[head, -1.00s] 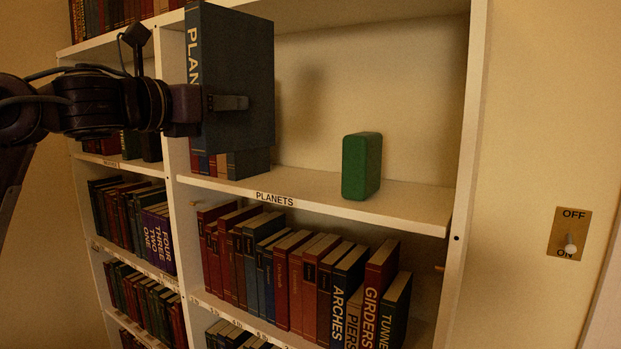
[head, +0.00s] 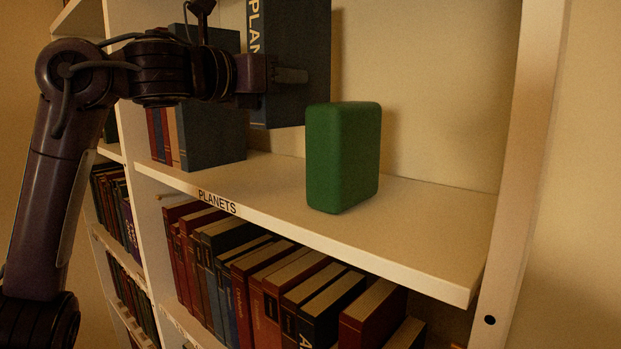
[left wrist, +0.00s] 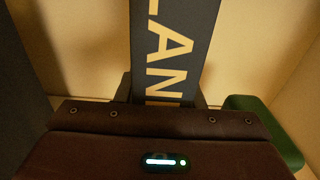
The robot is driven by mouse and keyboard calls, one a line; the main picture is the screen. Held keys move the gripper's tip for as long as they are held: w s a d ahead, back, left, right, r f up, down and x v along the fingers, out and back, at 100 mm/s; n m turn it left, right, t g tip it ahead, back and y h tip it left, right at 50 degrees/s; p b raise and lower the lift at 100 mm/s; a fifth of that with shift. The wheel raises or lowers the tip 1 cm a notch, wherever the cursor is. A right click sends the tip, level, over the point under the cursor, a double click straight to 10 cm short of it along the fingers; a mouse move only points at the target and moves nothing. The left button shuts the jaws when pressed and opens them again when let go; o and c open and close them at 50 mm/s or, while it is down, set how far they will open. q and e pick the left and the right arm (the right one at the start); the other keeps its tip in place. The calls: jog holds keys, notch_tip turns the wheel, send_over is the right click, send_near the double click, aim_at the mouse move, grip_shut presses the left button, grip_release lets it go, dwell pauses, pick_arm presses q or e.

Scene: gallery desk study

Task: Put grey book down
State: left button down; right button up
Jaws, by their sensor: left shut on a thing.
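The grey book (head: 300,50), dark blue-grey with yellow "PLAN" lettering on its spine, is upright in my left gripper (head: 290,76). The fingers are shut on it, and it hangs above the shelf labelled "PLANETS" (head: 425,228). In the left wrist view the book's spine (left wrist: 175,50) stands between the two fingers. The book's lower edge is above the shelf board, left of and behind a green block (head: 342,158). My right gripper is not in view.
The green block stands on the shelf; it also shows at the right of the left wrist view (left wrist: 265,125). Several upright books (head: 213,138) fill the shelf's left end. The board right of the block is bare. More books (head: 265,285) fill the shelf below.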

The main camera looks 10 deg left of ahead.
aim_at(257, 116)
pick_arm(q)
jog(key=s+a+f, duration=0.2)
jog(key=shift+s+f+p, duration=0.15)
jog(key=shift+s+p, duration=0.2)
jog(key=shift+s, duration=0.05)
jog(key=shift+f, duration=0.95)
jog(key=shift+w+d+f, duration=0.4)
jog(key=shift+w+f, duration=0.05)
jog(key=shift+f, duration=0.2)
notch_tip(257, 116, down, 2)
jog(key=shift+s+a+f+p, duration=0.1)
jog(key=shift+s+f+p, duration=0.1)
jog(key=shift+p, duration=0.25)
jog(key=shift+a+f, duration=0.1)
jog(key=shift+f, duration=0.35)
jog(key=shift+w, duration=0.1)
jog(key=shift+f, duration=0.15)
jog(key=c, duration=1.4)
grip_release()
jog(key=shift+f, duration=0.15)
jog(key=o, duration=0.4)
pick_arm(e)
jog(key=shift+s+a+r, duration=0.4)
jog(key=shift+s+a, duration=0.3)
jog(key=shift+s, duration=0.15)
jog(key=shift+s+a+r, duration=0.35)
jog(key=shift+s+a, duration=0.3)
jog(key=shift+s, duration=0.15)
